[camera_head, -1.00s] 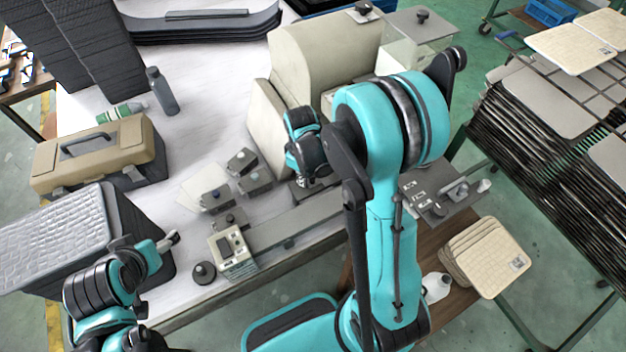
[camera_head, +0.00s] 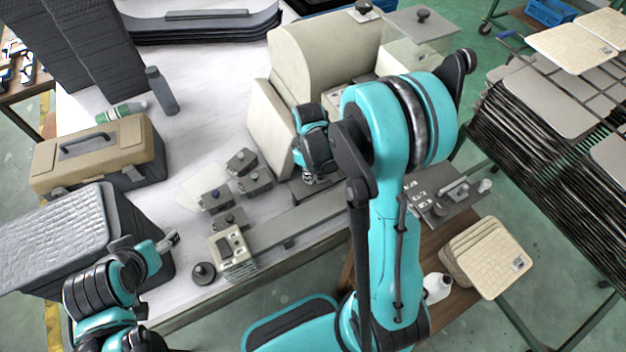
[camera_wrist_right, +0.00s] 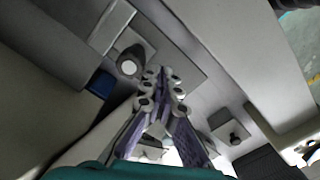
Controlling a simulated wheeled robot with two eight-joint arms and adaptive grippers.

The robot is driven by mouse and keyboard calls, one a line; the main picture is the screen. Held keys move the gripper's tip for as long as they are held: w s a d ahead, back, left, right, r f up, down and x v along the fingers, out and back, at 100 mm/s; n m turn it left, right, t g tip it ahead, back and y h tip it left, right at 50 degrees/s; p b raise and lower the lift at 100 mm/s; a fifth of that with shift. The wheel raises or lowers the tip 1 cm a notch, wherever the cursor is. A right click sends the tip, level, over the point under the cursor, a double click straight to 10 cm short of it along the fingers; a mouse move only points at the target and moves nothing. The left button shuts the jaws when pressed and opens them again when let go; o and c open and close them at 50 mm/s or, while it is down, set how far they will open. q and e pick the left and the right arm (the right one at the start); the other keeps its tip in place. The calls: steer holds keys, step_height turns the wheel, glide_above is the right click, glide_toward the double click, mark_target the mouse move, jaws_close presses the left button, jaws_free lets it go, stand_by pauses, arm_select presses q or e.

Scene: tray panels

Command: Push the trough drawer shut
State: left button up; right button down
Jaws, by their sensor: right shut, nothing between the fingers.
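The beige machine (camera_head: 325,62) with a rounded top stands at the back of the white table. A grey part low at its front (camera_head: 312,190), which looks like the trough drawer, is mostly hidden by my right arm; I cannot tell how far out it stands. My right gripper (camera_head: 309,179) is at this part, shut and empty. In the right wrist view its fingertips (camera_wrist_right: 160,76) are together, close beside a dark knob with a pale end (camera_wrist_right: 130,63); contact is unclear. My left gripper (camera_head: 171,240) is over the table's left part, its fingers too small to read.
A small meter box (camera_head: 230,246) and a round dark knob (camera_head: 203,273) are at the table's front. Several small knobbed blocks (camera_head: 243,162) lie left of the machine. A beige toolbox (camera_head: 95,155) stands at the left.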

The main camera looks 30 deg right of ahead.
steer(key=shift+a, duration=0.3)
step_height(320, 180, up, 7)
steer(key=p, duration=0.5)
stand_by(0.4)
steer(key=s+a+r+m+t+b, duration=0.5)
steer(key=s+m+t+b, duration=0.1)
steer(key=s+b, duration=0.3)
steer(key=shift+s+a+r+t, duration=0.2)
steer(key=shift+s+r+t, duration=0.15)
steer(key=shift+s+t, duration=0.4)
